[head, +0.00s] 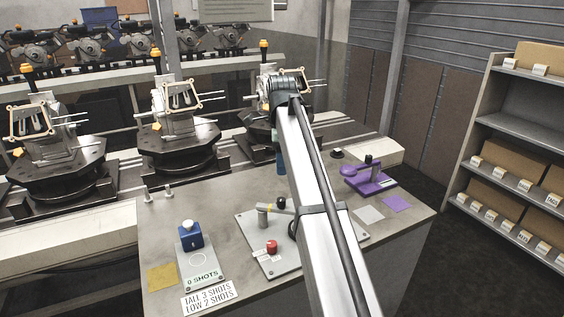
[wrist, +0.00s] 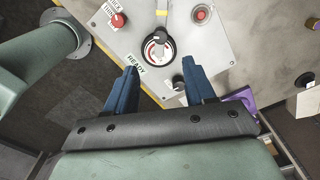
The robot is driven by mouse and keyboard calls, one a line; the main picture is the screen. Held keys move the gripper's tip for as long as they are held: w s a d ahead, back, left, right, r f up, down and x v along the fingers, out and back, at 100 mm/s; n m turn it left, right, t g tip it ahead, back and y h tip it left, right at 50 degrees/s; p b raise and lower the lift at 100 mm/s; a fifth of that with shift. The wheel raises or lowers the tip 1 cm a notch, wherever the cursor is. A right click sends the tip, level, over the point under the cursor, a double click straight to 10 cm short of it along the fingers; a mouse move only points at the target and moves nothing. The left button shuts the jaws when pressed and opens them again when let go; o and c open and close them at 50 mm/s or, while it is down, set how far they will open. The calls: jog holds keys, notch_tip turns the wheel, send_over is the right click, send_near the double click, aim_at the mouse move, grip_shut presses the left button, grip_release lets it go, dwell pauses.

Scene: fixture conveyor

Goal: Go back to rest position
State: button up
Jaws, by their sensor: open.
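My gripper (wrist: 159,68) is open and empty in the wrist view, its two blue fingers spread apart. It is over a grey control panel (wrist: 215,50). Between and beyond the fingertips is a round black-and-white dial (wrist: 157,47) with a red mark, near a READY label (wrist: 134,63). A small black knob (wrist: 178,83) shows by the right finger. I cannot tell whether the fingers touch the panel. In the head view my arm hides most of the gripper; a blue part shows left of the arm above the bench (head: 215,245).
Engines on black turntables (head: 180,150) line the conveyor behind. A shelf of boxes (head: 520,125) stands at right.

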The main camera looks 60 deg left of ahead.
jog(key=w+d+f+n, duration=0.1)
jog(key=w+d+f, duration=1)
jog(key=w+d, duration=0.25)
jog(key=w+d+f+n, duration=0.1)
jog(key=w+d+f, duration=1.05)
jog(key=w, duration=0.25)
jog(key=w+d+f, duration=0.3)
jog(key=d+f, duration=0.3)
jog(key=d, duration=0.6)
jog(key=w+d+f+n, duration=0.15)
jog(key=d+f, duration=0.35)
jog(key=d, duration=0.6)
jog(key=w+d+f, duration=0.3)
jog(key=d+f, duration=0.3)
jog(key=d, duration=0.6)
jog(key=s+d+f+n, duration=0.1)
jog(key=s+d+f, duration=0.2)
jog(key=d, duration=0.6)
jog(key=s+d+f, duration=0.3)
jog(key=d, duration=0.5)
jog(key=s+d+f+n, duration=0.1)
jog(key=s+d+f, duration=0.25)
jog(key=d, duration=0.55)
jog(key=s+f+g, duration=0.3)
jog(key=s+f, duration=0.7)
jog(key=s, duration=0.5)
jog(key=s+f+g, duration=0.3)
jog(key=s+f, duration=0.7)
jog(key=s, duration=0.4)
jog(key=shift+s+g, duration=0.4)
